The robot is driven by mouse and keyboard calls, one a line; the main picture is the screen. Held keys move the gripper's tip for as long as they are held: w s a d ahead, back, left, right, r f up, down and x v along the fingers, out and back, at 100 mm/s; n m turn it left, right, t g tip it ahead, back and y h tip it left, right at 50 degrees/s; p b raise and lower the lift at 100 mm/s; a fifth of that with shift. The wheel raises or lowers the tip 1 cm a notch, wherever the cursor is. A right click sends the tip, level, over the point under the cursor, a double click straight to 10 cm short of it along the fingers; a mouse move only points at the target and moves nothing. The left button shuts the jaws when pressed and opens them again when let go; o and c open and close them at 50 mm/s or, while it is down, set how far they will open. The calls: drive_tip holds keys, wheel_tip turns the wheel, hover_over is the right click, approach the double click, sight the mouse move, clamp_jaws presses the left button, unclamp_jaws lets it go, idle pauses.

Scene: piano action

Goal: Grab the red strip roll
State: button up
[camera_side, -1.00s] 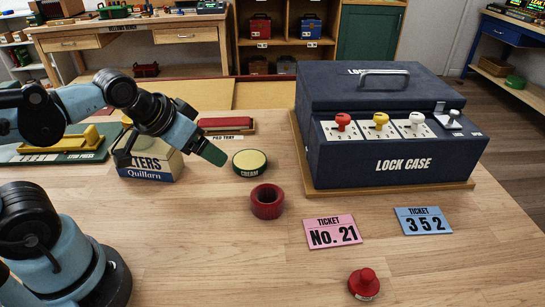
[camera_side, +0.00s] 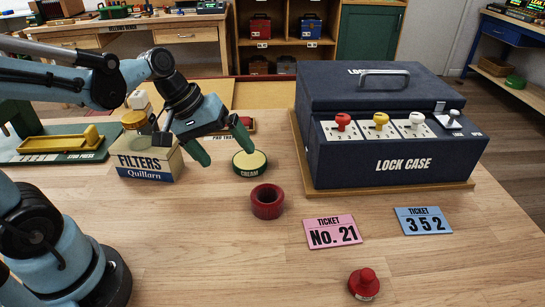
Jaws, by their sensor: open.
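The red strip roll (camera_side: 267,203) is a short ring with a hollow centre, standing on the wooden table in front of the cream tin. My gripper (camera_side: 229,159) is open and empty, with its two green fingers spread apart and pointing down. It hangs above and behind the roll, to its left in the picture. The right fingertip overlaps the cream tin in the view; I cannot tell whether it touches it. The roll is in full view.
A round cream tin (camera_side: 249,170) sits just behind the roll. A Filters box (camera_side: 148,162) is left of my gripper. The big dark lock case (camera_side: 400,140) stands at right. Pink (camera_side: 332,231) and blue (camera_side: 423,221) tickets and a red stamp (camera_side: 364,284) lie in front.

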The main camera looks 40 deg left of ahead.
sight(273, 203)
drive_tip(key=w+f+n+g+h, duration=0.1)
drive_tip(key=w+f+n+h, duration=0.1)
drive_tip(key=n+h, duration=0.1)
drive_tip(key=w+f+n+g+h, duration=0.1)
drive_tip(key=f+n+h, duration=0.1)
drive_tip(key=n+h, duration=0.1)
drive_tip(key=w+a+f+n+g+h, duration=0.1)
drive_tip(key=w+f+n+h, duration=0.1)
drive_tip(key=n+h, duration=0.1)
drive_tip(key=shift+w+f+n, duration=0.1)
drive_tip(key=shift+w+n, duration=0.25)
drive_tip(key=shift+n, duration=0.15)
drive_tip(key=shift+s+a+f+n+g+h, duration=0.25)
drive_tip(key=shift+a+f+n+g+h, duration=0.1)
drive_tip(key=shift+f+n+g+h, duration=0.25)
drive_tip(key=x, duration=0.7)
drive_tip(key=shift+a+f, duration=0.1)
drive_tip(key=shift+f, duration=0.05)
drive_tip(key=shift+x, duration=2.65)
drive_tip(key=shift+s+a+f, duration=0.1)
drive_tip(key=shift+s, duration=0.05)
drive_tip(key=shift+c, duration=0.5)
drive_tip(key=c, duration=0.8)
